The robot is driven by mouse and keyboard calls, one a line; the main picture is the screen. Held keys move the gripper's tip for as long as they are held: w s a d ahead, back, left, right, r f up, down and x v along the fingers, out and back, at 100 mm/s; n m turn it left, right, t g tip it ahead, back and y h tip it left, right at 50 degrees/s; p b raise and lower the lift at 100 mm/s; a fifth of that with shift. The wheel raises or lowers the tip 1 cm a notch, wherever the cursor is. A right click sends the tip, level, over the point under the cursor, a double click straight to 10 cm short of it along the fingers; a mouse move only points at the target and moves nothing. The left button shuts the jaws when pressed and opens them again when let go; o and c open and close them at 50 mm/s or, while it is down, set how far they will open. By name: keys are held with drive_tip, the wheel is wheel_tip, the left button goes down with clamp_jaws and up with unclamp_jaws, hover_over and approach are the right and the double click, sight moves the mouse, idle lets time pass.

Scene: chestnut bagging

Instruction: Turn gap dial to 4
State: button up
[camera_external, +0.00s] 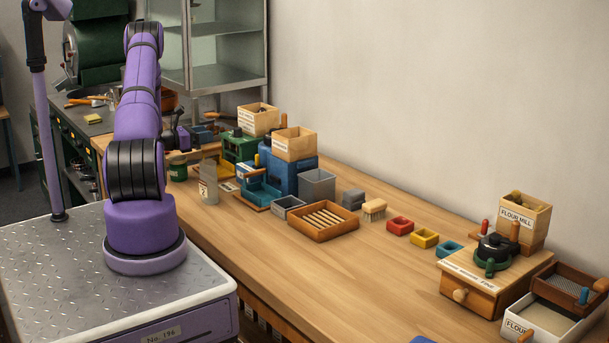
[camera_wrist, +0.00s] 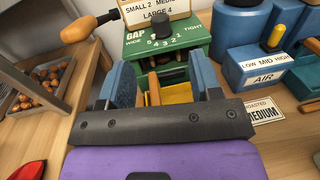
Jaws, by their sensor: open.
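The gap dial (camera_wrist: 161,31) is a dark knob on the sloped face of a green machine (camera_wrist: 190,44), at the top middle of the wrist view. The face reads GAP, WIDE and TIGHT, with numbers 5 to 1 below the knob. Which number the knob points at is too small to tell. My gripper (camera_wrist: 163,80) is open, its two blue fingers apart and short of the dial, with nothing held between them. In the external view the green machine (camera_external: 238,147) stands at the far end of the bench, partly hidden, with my gripper close by.
A card above the dial (camera_wrist: 158,8) reads SMALL 2, LARGE 4. A wooden-handled crank (camera_wrist: 88,28) sticks out left of the machine. A yellow tray (camera_wrist: 178,93) shows between my fingers. A blue machine (camera_wrist: 258,62) stands right. A crate of chestnuts (camera_wrist: 62,82) stands left.

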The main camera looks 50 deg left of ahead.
sight(233, 137)
drive_tip(key=w, duration=0.3)
drive_tip(key=w+d, duration=0.1)
drive_tip(key=w, duration=0.6)
drive_tip(key=shift+w+d, duration=0.15)
drive_tip(key=shift+w, duration=0.15)
